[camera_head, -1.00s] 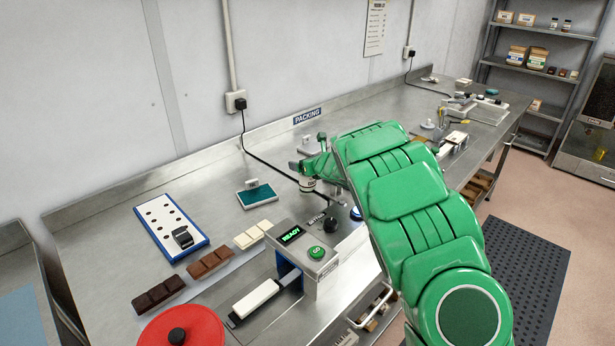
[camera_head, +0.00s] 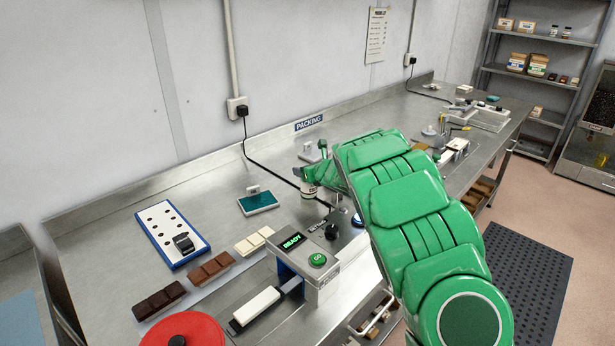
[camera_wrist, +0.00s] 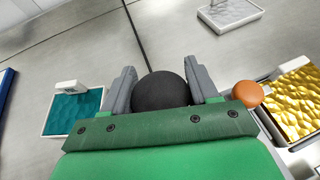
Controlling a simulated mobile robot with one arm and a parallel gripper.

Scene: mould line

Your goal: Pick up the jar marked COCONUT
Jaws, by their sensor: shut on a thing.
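A small white jar (camera_head: 308,189) with a marking too small to read is at the end of my arm in the head view, near the middle of the steel bench. In the wrist view its round black lid (camera_wrist: 160,92) sits between the two grey fingers of my gripper (camera_wrist: 161,82), which is shut on it. The jar's body is hidden there below the lid. I cannot read COCONUT on it, and I cannot tell whether its base touches the bench.
A teal tray (camera_head: 258,201) lies left of the jar. The READY machine (camera_head: 318,260) and a black knob (camera_head: 331,231) stand in front. A gold-filled tray (camera_wrist: 297,100) and an orange knob (camera_wrist: 247,95) lie close right in the wrist view. A black cable (camera_head: 262,157) runs behind.

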